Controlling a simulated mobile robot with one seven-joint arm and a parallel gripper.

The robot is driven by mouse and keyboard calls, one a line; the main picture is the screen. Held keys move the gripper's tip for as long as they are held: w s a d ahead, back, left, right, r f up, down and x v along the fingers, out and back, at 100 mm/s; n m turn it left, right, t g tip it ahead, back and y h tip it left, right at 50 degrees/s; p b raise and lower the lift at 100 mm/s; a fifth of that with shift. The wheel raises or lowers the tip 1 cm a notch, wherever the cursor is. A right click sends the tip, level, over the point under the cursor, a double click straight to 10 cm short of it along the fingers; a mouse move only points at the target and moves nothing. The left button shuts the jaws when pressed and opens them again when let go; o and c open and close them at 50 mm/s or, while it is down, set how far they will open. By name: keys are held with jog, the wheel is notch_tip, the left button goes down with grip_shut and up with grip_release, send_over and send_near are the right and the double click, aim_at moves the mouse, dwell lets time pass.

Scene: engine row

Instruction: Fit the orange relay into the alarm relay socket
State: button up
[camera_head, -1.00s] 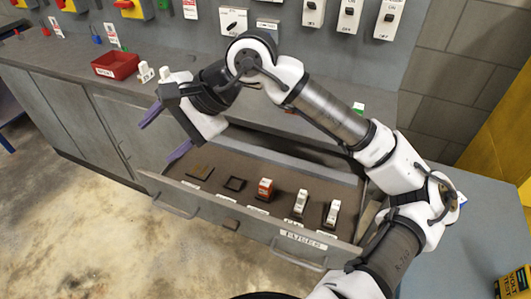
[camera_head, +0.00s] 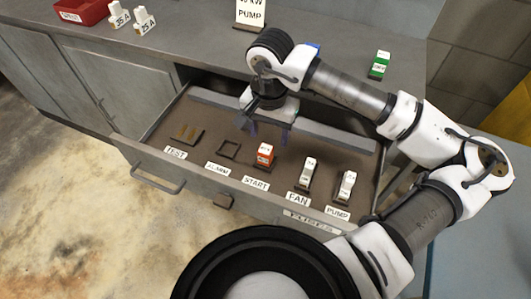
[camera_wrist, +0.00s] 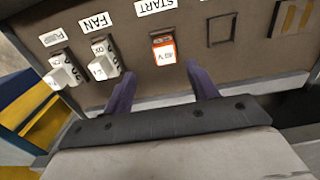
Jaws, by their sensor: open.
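The orange relay (camera_head: 264,155), orange with a white top, stands in the socket labelled START in the open drawer. It also shows in the wrist view (camera_wrist: 163,50). The alarm relay socket (camera_head: 228,158) is an empty dark square frame, left of the orange relay in the head view. In the wrist view the empty socket (camera_wrist: 209,31) is to the right of the relay. My gripper (camera_head: 268,133) is open and empty over the drawer, behind and above the orange relay. In the wrist view its purple fingers (camera_wrist: 160,80) are spread, with the relay ahead of the gap, not between them.
White FAN (camera_head: 308,171) and PUMP (camera_head: 346,187) relays stand right of START. The TEST socket (camera_head: 188,133) is at the left. The drawer front (camera_head: 215,190) borders the near side. On the counter are a red bin (camera_head: 82,11), white fuses and a green relay (camera_head: 379,65).

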aim_at(266, 149)
jog(key=f, duration=0.1)
jog(key=f+p, duration=0.1)
jog(key=f, duration=0.1)
jog(key=a+f, duration=0.1)
jog(key=f, duration=0.1)
jog(key=shift+w+p, duration=0.1)
jog(key=shift+p, duration=0.3)
jog(key=shift+d+f, duration=0.1)
jog(key=shift+f, duration=0.55)
jog(key=c, duration=1.1)
